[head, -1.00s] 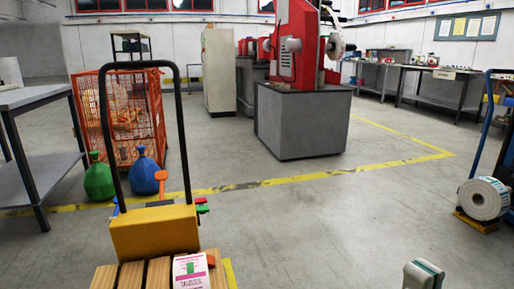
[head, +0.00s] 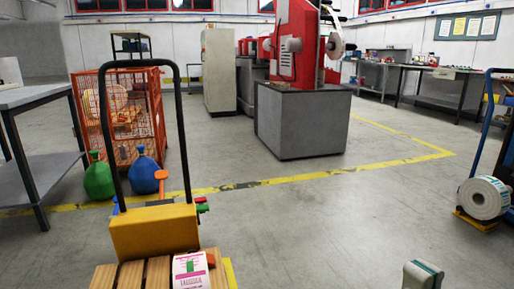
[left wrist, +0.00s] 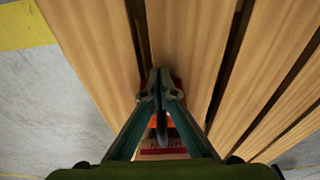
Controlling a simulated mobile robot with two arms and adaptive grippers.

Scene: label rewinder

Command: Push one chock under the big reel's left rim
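A white roll or box with pink and green print (head: 190,270), perhaps the big reel, sits on the slatted wooden pallet (head: 132,274) at the bottom of the head view; its lower part is cut off. Red shows around the tips, and a red-printed pale surface (left wrist: 162,152) lies below; I cannot tell contact. My right gripper (head: 424,275) is over bare floor, its opening unclear.
A yellow pallet truck (head: 154,231) with a tall black handle stands behind the pallet. Another white reel (head: 484,198) stands on a yellow base at right. The middle floor is clear.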

